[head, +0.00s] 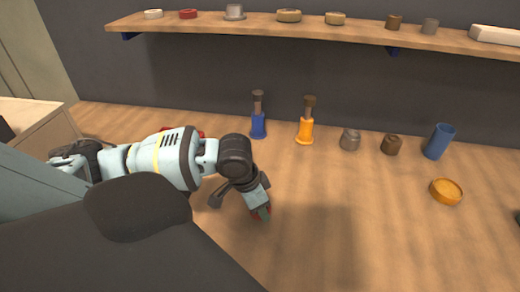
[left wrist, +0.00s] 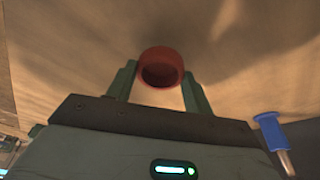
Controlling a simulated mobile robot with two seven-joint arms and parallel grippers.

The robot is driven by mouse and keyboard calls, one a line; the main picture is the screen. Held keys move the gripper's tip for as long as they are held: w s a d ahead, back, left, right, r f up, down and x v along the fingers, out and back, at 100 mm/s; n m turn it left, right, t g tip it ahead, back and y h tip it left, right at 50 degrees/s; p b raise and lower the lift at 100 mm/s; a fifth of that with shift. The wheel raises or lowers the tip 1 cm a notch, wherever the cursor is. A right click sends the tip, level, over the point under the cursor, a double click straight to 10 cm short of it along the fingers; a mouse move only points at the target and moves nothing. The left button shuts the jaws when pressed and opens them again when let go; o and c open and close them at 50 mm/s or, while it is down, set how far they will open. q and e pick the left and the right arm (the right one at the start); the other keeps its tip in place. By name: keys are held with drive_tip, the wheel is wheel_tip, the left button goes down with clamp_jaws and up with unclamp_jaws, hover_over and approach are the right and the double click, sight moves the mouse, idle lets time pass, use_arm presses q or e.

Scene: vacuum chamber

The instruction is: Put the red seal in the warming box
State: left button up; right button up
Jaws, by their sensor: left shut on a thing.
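My left gripper (head: 262,212) points down over the wooden counter, left of centre in the head view. It is shut on the red seal (left wrist: 161,54), a round red piece with a dark hollow, held between the two green fingers in the left wrist view. I cannot tell whether the seal touches the counter. I cannot make out a warming box for certain; a red thing (head: 201,133) behind my left arm is mostly hidden by it. My right gripper is not in view.
Blue (head: 258,126) and orange (head: 304,130) tools, a grey piece (head: 350,139), a brown piece (head: 391,145), a blue cup (head: 438,142) and an orange dish (head: 446,191) stand on the counter. A wall shelf (head: 350,31) carries small parts. The counter's middle front is clear.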

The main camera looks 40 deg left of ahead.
use_arm(q)
drive_tip(key=shift+w+a, duration=0.3)
drive_tip(key=shift+w, duration=0.15)
drive_tip(key=shift+a, duration=0.1)
drive_tip(key=shift+w+a, duration=0.2)
drive_tip(key=shift+w, duration=0.15)
drive_tip(key=shift+f, duration=1.8)
drive_tip(key=shift+f, duration=0.2)
drive_tip(key=o, duration=0.9)
drive_tip(key=shift+o, duration=0.2)
drive_tip(key=shift+r, duration=0.15)
